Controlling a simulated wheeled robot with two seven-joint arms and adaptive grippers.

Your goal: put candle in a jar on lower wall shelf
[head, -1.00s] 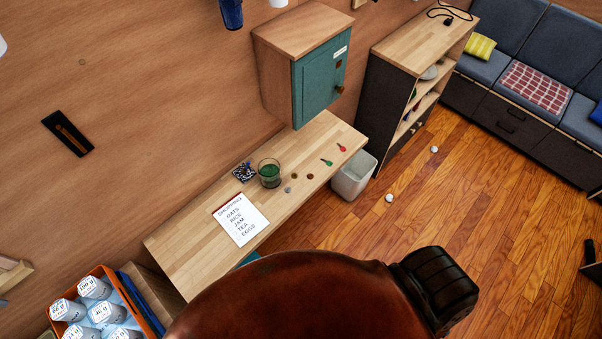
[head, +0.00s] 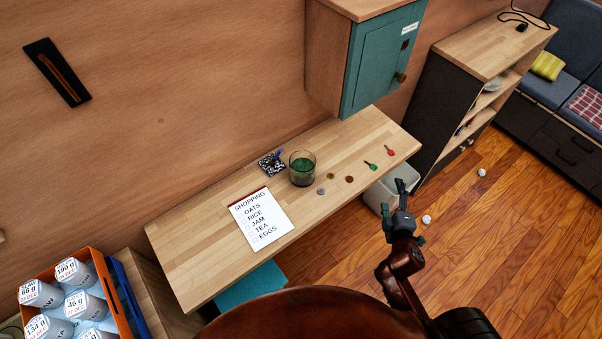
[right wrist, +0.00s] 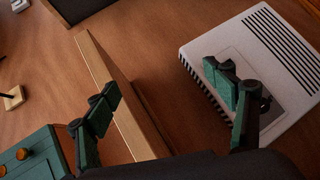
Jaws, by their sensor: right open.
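A green glass jar (head: 302,168), which looks like the candle in a jar, stands upright on the wooden wall desk (head: 195,262). My right gripper (head: 394,200) is open and empty, to the right of the desk and apart from the jar. In the right wrist view its spread fingers (right wrist: 165,85) have nothing between them, and the jar does not show there. A pale wooden board (right wrist: 118,95) is behind the fingers in that view; I cannot tell whether it is the lower wall shelf. No wall shelf shows clearly in the head view. My left gripper is out of view.
A shopping list (head: 261,218), a patterned pad (head: 271,163), coins and small keys (head: 390,152) lie around the jar. A teal wall cabinet (head: 380,65) hangs above the desk's far end. A waste bin (head: 378,190) and a shelf unit (head: 480,55) stand to the right.

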